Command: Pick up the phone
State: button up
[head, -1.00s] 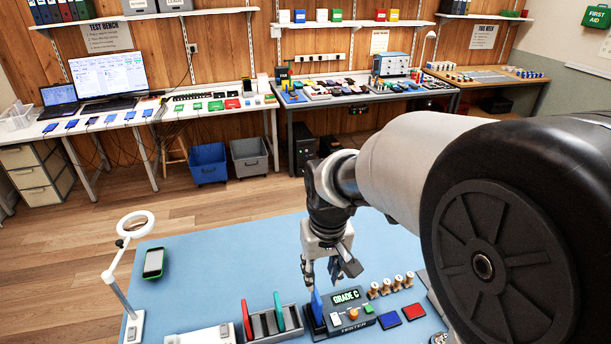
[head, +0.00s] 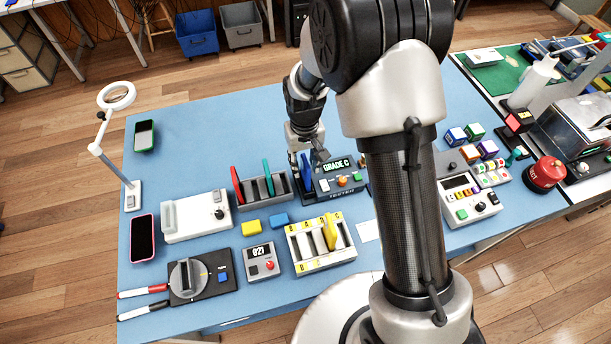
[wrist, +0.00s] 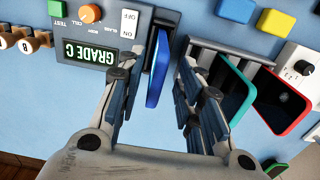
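A blue phone (head: 307,172) stands upright in the slot of the dark tester (head: 345,186), whose display reads GRADE C. My gripper (head: 306,158) is over the tester's slot in the head view. In the wrist view my gripper (wrist: 165,85) is open, with the blue phone (wrist: 158,70) between its spread fingers and a gap showing on both sides. A red phone (head: 237,186) and a teal phone (head: 267,177) stand in the rack beside the tester. A yellow phone (head: 330,232) stands in a lettered rack (head: 320,262).
The teal phone (wrist: 237,92) is close to my right-hand finger in the wrist view. A pink-edged phone (head: 143,238) and a green-edged phone (head: 144,135) lie flat at the left. A ring lamp (head: 117,96) stands there.

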aim_at(305, 175)
notch_tip(305, 175, down, 7)
jog(key=shift+w+d+r+b, duration=0.1)
jog(key=shift+w+r+b, duration=0.05)
jog(key=shift+b, duration=0.9)
jog(key=shift+r, duration=0.1)
jog(key=shift+c, duration=0.5)
grip_shut()
